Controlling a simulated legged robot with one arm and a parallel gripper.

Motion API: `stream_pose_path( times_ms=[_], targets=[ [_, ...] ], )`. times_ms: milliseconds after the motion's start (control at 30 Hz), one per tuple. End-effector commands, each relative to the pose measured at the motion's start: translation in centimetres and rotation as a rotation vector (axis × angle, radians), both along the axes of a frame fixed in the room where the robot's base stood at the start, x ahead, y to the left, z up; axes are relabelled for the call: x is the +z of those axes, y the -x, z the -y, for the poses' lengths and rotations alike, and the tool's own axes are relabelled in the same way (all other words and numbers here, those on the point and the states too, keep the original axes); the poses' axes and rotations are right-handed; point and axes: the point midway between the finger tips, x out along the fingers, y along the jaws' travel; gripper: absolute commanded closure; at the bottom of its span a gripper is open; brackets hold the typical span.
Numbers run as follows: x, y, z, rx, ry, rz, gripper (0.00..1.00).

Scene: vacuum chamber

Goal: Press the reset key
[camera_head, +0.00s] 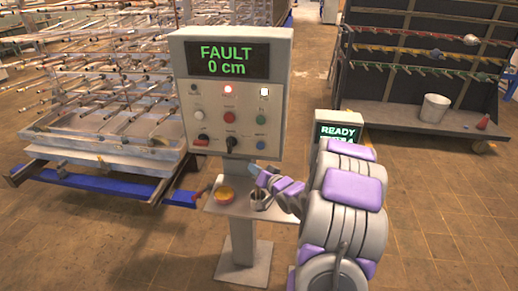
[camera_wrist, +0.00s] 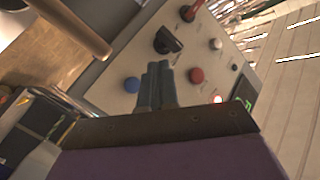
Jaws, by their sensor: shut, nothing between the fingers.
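The grey control panel (camera_head: 278,60) stands upright, with a display (camera_head: 228,58) reading "FAULT 0 cm". Its buttons include a blue button (camera_head: 261,145), a green button (camera_head: 262,120), a red button (camera_head: 229,117) and a white button (camera_head: 198,115). Their labels are too small to read, so I cannot tell which is the reset key. My gripper (camera_head: 254,169) is shut and empty, in front of the panel's lower right part. In the wrist view my fingers (camera_wrist: 158,68) point at the panel between the blue button (camera_wrist: 132,84) and red button (camera_wrist: 196,75); the green button is not visible there.
A black knob (camera_head: 231,143) and a red-handled switch (camera_head: 202,139) sit on the panel's bottom row. Below is a shelf (camera_head: 228,208) with a yellow-and-red button (camera_head: 225,195). A second display (camera_head: 338,132) reads "READY". Racks (camera_head: 95,140) stand behind left.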

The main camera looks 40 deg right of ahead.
Motion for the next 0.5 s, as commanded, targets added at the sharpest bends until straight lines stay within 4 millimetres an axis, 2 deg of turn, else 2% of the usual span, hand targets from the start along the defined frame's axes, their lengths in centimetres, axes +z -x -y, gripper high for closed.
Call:
stream_pose_path(
  times_ms=[167, 500],
  targets=[
    [-0.1, -0.6, 0.8, 0.0, 0.0, -0.002, 1.0],
    [0.1, -3.5, 3.9, 0.001, 0.003, 0.001, 1.0]
  ],
)
